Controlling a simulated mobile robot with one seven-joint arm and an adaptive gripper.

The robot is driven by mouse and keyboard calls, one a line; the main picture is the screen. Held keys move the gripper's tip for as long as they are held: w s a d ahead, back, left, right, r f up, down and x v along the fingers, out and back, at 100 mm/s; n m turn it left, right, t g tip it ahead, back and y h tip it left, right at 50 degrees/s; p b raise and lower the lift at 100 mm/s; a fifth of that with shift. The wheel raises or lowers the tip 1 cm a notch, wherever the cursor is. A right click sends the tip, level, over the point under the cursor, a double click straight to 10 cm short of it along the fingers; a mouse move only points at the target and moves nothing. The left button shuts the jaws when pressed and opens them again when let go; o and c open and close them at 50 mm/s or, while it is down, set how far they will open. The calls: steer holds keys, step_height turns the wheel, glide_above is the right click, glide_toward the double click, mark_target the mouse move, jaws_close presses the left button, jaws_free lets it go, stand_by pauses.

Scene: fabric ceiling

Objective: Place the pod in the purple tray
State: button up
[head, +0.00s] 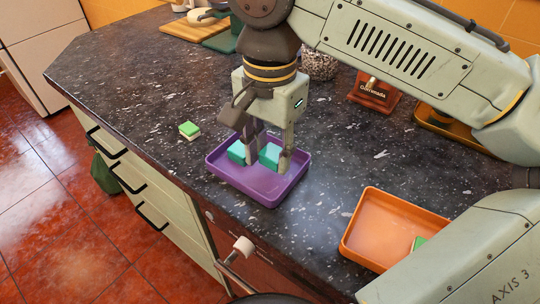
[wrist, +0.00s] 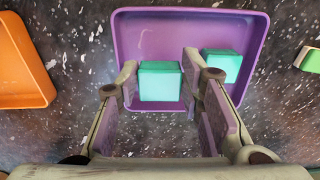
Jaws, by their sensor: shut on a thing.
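The purple tray (head: 228,179) sits on the dark speckled counter; it also fills the top of the wrist view (wrist: 127,30). My gripper (head: 268,160) points down into the tray. Its fingers (wrist: 159,84) are shut on a teal block (head: 270,153), which appears to be the pod. The held block (wrist: 160,82) is low within the tray's walls; I cannot tell whether it touches the floor. A second teal block (head: 237,152) lies in the tray just outside one finger, and shows in the wrist view (wrist: 222,65).
An orange tray (head: 390,222) with a green item (head: 418,243) stands to the right. A green and white block (head: 189,131) lies on the counter left of the purple tray. A brown-red box (head: 374,96) and a cutting board (head: 186,31) are farther back.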

mark_target(270, 156)
steer(key=shift+f, duration=1.1)
steer(key=shift+f, duration=0.3)
steer(key=o, duration=0.7)
step_height(270, 156, up, 13)
steer(key=shift+f+b, duration=0.15)
steer(key=shift+b, duration=0.2)
